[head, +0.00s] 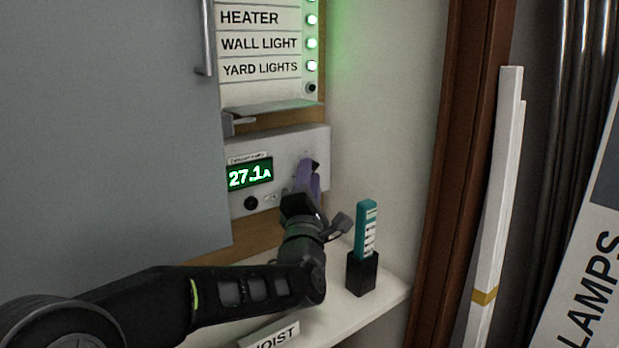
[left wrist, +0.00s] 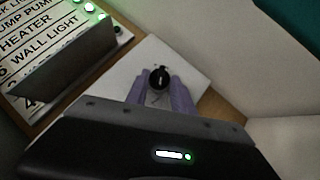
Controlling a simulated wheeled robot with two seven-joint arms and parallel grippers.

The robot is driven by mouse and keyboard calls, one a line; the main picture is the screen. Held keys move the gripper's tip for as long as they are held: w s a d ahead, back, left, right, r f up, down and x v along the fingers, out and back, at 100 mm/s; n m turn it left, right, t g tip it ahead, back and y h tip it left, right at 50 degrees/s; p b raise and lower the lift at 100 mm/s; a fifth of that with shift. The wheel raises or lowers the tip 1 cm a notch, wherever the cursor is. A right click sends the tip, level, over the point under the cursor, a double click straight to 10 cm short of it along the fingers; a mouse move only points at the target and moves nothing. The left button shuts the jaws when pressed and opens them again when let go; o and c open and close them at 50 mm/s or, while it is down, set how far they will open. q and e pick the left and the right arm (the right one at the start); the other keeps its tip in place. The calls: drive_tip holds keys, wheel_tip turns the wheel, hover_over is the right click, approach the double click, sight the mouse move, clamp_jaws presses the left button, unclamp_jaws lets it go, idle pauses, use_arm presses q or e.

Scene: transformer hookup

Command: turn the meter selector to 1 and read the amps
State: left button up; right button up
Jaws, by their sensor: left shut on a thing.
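The meter (head: 288,148) is a pale panel on the wooden board below the label list. Its green display (head: 249,174) reads 27.1 A. In the left wrist view the meter's round black selector knob (left wrist: 159,77) stands out from the white face (left wrist: 185,67). My left gripper (head: 308,174) reaches the right part of the meter. Its purple fingers (left wrist: 158,94) are shut on the knob, one on each side. In the head view the fingers hide the knob. The selector's number marks and pointer cannot be read. My right gripper is not in view.
Above is a label panel (head: 260,43) with green lights and a small ledge (head: 275,110). A teal tool (head: 366,230) stands in a black holder (head: 361,273) on the white shelf (head: 392,288), close right of my left wrist. A grey door (head: 110,120) is at left.

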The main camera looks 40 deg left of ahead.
use_arm(q)
clamp_jaws()
drive_tip(key=shift+s+r+m+g+h+p, duration=0.15)
drive_tip(key=shift+m+g+h+p, duration=0.8)
drive_tip(key=shift+p, duration=1.5)
drive_tip(key=shift+w+r+m+g+h+p, duration=0.1)
drive_tip(key=shift+r+m+g+h+p, duration=0.3)
drive_tip(key=shift+m+p, duration=1.45)
drive_tip(key=shift+s+r+m+g+h+p, duration=0.1)
drive_tip(key=shift+m+g+h+p, duration=0.6)
drive_tip(key=shift+p, duration=2.3)
drive_tip(key=o, duration=0.6)
unclamp_jaws()
drive_tip(key=shift+o, duration=0.2)
